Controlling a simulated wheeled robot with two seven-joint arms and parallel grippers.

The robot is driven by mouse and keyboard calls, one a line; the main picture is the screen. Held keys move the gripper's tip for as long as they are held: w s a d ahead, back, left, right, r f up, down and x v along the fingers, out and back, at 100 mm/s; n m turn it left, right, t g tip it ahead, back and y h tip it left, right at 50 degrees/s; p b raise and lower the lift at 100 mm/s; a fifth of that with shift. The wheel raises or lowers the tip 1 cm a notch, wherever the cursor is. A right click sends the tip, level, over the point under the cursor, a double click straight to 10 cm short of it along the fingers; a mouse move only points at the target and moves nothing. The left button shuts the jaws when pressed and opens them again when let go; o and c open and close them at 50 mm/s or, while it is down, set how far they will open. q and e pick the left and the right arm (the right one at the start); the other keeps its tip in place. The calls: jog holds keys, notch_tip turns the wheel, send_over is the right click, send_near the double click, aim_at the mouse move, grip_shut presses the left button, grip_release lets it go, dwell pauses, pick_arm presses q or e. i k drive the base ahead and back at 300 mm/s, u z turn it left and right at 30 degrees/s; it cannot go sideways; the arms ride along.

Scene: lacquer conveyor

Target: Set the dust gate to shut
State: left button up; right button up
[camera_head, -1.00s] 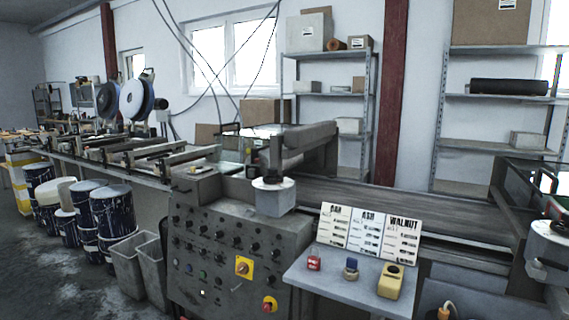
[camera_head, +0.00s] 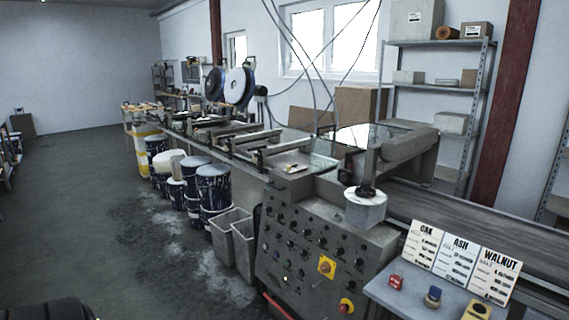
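No part in the head view can be clearly told as the dust gate. The grey control panel (camera_head: 308,263) of the conveyor machine stands right of centre, with rows of dark knobs. A yellow plate with a red rotary switch (camera_head: 326,266) is on its front, and a red-and-yellow button (camera_head: 346,306) sits low at its right. A pale round-topped housing (camera_head: 365,208) with a dark fitting stands on the machine's top. Neither of my grippers shows.
A small grey table (camera_head: 412,292) with OAK, ASH and WALNUT cards (camera_head: 457,260) stands right of the panel. Grey bins (camera_head: 232,241) and several paint drums (camera_head: 214,187) line the machine's left. The floor (camera_head: 95,235) at left is mostly open.

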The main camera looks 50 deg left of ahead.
aim_at(289, 170)
jog(key=u, duration=0.8)
jog(key=k, duration=0.3)
jog(key=u, duration=0.7)
jog(key=i, duration=0.45)
jog(key=z, duration=0.05)
